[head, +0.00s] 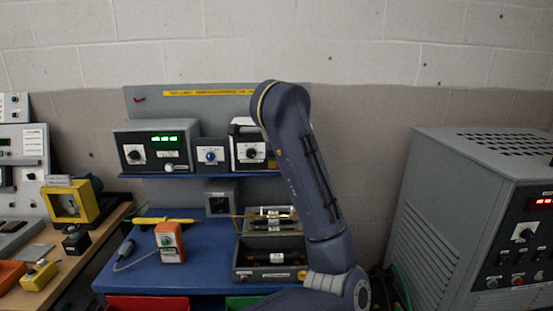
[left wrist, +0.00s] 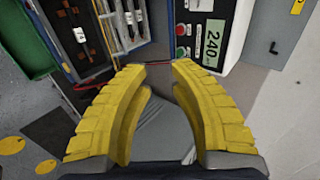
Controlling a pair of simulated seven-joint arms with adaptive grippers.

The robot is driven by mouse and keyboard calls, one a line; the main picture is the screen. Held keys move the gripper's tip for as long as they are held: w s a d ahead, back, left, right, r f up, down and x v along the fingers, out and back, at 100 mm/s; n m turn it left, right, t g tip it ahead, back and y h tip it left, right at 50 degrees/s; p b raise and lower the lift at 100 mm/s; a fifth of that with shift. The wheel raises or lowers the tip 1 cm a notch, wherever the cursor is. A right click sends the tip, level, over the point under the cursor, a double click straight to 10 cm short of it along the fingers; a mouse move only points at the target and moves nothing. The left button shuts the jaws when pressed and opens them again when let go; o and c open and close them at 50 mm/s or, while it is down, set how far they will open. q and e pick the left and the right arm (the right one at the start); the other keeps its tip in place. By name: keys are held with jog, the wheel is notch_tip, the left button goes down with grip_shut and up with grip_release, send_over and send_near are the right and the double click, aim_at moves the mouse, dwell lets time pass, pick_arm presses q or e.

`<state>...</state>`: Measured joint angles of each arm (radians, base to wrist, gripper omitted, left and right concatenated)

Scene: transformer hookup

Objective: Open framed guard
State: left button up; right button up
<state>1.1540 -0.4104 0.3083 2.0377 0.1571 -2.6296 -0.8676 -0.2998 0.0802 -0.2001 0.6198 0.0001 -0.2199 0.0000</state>
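The framed guard (head: 268,219) shows in the head view as a thin-edged frame with a yellowish bar, at the back of a grey box (head: 270,273) on the blue bench. One of my arms stands just right of the box and covers part of that side. Whether the guard is raised or down is hard to tell. In the left wrist view my left gripper (left wrist: 161,72) has its two yellow fingers spread, with nothing held between them. A box with dark cylinders (left wrist: 85,30) lies beyond them at upper left. My right gripper is not in view.
Meters (head: 155,147) stand on a shelf above. A grey cabinet (head: 440,200) stands at right. The left wrist view shows a panel marked 240 (left wrist: 212,43) and a green bin (left wrist: 25,42).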

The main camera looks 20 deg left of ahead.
pick_arm(q)
jog(key=shift+s+d+r, duration=0.2)
jog(key=shift+s+r, duration=0.25)
jog(key=shift+o, duration=0.4)
